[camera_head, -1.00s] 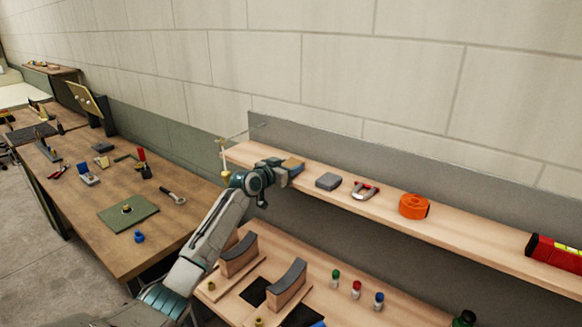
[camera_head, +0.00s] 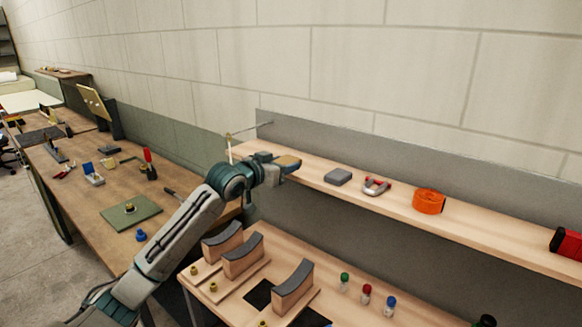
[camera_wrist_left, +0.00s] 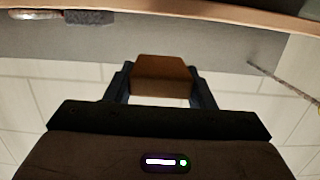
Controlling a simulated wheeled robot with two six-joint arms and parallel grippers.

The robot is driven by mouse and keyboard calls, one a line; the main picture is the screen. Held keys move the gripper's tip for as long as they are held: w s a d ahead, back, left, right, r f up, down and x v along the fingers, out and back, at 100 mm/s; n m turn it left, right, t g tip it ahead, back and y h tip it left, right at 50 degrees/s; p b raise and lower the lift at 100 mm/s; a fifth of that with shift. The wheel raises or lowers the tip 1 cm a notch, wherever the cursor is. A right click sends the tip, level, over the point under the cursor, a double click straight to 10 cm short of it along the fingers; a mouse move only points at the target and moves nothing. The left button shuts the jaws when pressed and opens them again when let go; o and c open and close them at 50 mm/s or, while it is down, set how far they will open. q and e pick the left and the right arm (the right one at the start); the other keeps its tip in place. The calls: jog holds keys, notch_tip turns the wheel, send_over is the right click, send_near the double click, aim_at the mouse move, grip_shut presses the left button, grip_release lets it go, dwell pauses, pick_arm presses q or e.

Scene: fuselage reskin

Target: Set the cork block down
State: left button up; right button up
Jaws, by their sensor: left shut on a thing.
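The cork block (camera_head: 288,163) is a small brown block between the jaws of my left gripper (camera_head: 284,166). The gripper is shut on it near the left end of the wooden wall shelf (camera_head: 465,229). In the left wrist view the cork block (camera_wrist_left: 163,75) sits between both dark fingers, with the shelf edge (camera_wrist_left: 215,17) across the top of the picture. The block looks apart from the shelf in the wrist view; I cannot tell its exact height. My right gripper is not in view.
On the shelf to the right are a grey block (camera_head: 338,177), a shackle (camera_head: 376,187), an orange roll (camera_head: 429,201) and a red object (camera_head: 567,244). Curved-top stands (camera_head: 293,286) and small bottles stand on the bench below. A tool-covered workbench (camera_head: 90,210) is at left.

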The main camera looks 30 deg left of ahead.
pick_arm(q)
jog(key=s+d+f+m+h+b, duration=0.1)
jog(key=s+d+f, duration=0.3)
jog(key=d+f, duration=0.35)
jog(key=s+d+f+h, duration=0.1)
jog(key=s+d+f, duration=0.4)
jog(key=d+f, duration=0.25)
jog(key=s+d+f+n+y, duration=0.1)
jog(key=s+d+f, duration=0.3)
jog(key=s, duration=0.3)
jog(key=s+d+f+y, duration=0.2)
jog(key=s+d+f, duration=0.2)
jog(key=s+d, duration=0.2)
jog(key=shift+s+d+f+n, duration=0.25)
jog(key=shift+s+f+n, duration=0.05)
jog(key=shift+s+n, duration=0.1)
jog(key=shift+f, duration=0.1)
